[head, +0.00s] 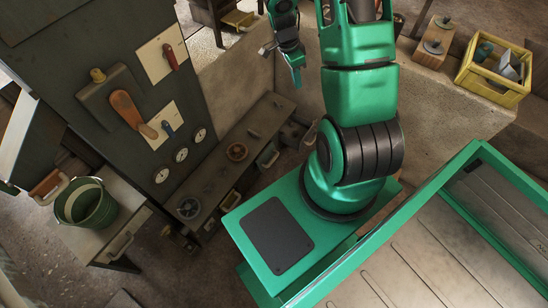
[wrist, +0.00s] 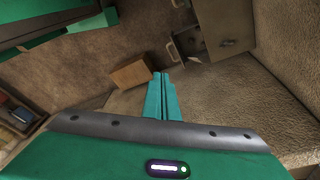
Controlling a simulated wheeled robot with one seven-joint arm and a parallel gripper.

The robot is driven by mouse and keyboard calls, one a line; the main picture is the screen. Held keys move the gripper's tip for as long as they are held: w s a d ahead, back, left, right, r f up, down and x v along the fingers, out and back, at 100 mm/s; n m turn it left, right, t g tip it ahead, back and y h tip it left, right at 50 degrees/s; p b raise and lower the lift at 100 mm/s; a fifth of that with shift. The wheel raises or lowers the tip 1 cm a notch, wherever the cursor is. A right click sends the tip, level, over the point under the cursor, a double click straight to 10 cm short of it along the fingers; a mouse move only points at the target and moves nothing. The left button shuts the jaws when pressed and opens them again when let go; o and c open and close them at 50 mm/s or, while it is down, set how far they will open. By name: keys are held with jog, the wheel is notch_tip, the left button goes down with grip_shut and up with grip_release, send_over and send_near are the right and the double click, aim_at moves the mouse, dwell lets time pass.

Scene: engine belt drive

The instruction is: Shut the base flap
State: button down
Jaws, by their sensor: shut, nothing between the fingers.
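My gripper (head: 297,77) hangs at the top middle of the head view, in front of the pale wall and above the floor. Its two teal fingers show in the wrist view (wrist: 161,82), close together with nothing between them. Beyond the fingertips in the wrist view is a brown box-like piece (wrist: 134,72). Further back is a grey-brown panel (wrist: 222,20) with a small knob, and a metal handle stands to its left. I cannot tell which of these, if any, is the base flap. The fingers appear apart from all of them.
A dark control panel (head: 110,75) with levers and gauges stands at left. A low bench (head: 225,150) with handwheels runs beside it. A green bucket (head: 86,203) stands on a pale cabinet. A yellow crate (head: 497,70) sits at upper right. Open floor shows at lower left.

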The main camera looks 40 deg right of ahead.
notch_tip(320, 180, down, 15)
jog(key=w+a+m, duration=0.1)
jog(key=a+m, duration=0.1)
jog(key=m, duration=0.3)
jog(key=m+y, duration=0.2)
jog(key=m, duration=0.4)
send_over(275, 157)
jog(key=s, duration=0.3)
notch_tip(275, 157, down, 17)
jog(key=shift+w+a+f, duration=0.2)
jog(key=shift+w+f, duration=0.1)
jog(key=shift+f, duration=1.85)
jog(key=shift+w+a+f, duration=0.2)
jog(key=shift+w+f, duration=0.05)
jog(key=shift+f, duration=1.95)
jog(key=shift+w+a+f, duration=0.2)
jog(key=shift+w+f, duration=0.1)
jog(key=shift+f, duration=1.85)
